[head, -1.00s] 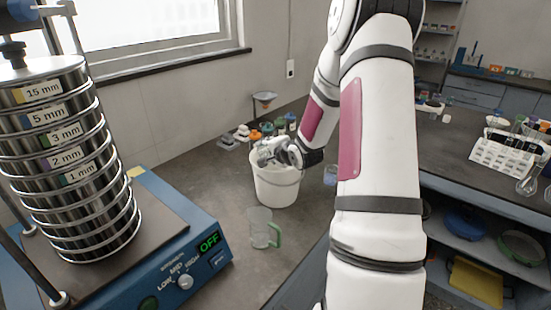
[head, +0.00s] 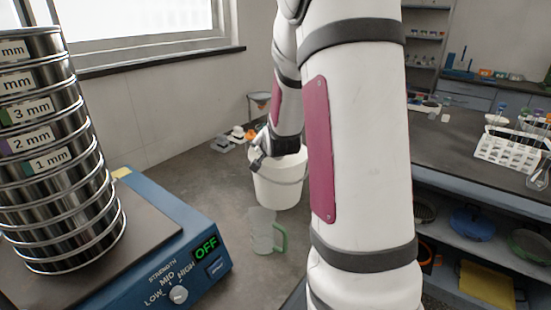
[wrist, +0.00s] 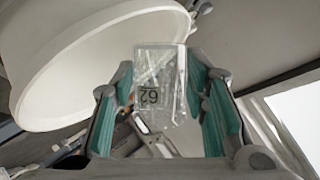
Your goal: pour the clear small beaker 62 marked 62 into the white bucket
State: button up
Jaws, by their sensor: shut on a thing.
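The clear small beaker marked 62 (wrist: 160,75) is between the teal-padded fingers of my gripper (wrist: 165,105) in the wrist view. The gripper is shut on it. The 62 reads upside down there; I cannot tell what the beaker holds. The white bucket (wrist: 75,65) fills the upper left of the wrist view, its open mouth beside the beaker. In the head view the white bucket (head: 280,190) stands on the bench, and my gripper (head: 257,158) is at its upper left rim, partly hidden by my wrist. The beaker cannot be made out there.
A clear jug with a green handle (head: 264,232) stands in front of the bucket. The sieve shaker (head: 190,262), reading OFF, carries a sieve stack (head: 55,170) at left. Small items (head: 235,135) lie behind the bucket. A white rack (head: 508,152) is on the right bench.

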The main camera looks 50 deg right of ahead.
jog(key=shift+w+a+r+n+h+b, duration=0.15)
jog(key=shift+w+a+n+h+b, duration=0.2)
jog(key=shift+b, duration=0.8)
jog(key=shift+a+r, duration=0.3)
jog(key=shift+w+a+r+n+g+h+p, duration=0.1)
jog(key=shift+a+r+n+g+h+p, duration=0.25)
jog(key=shift+p, duration=0.85)
jog(key=w+a+r+n+h+p, duration=0.1)
jog(key=p, duration=0.4)
jog(key=shift+a+n+g+h, duration=0.15)
jog(key=shift+n+g+h, duration=0.15)
jog(key=shift+n+g, duration=0.1)
jog(key=shift+w+a+f+n+g+h+p, duration=0.25)
jog(key=shift+w+a+f+n+h+p, duration=0.15)
jog(key=shift+a+n+h+p, duration=0.25)
jog(key=shift+d, duration=0.15)
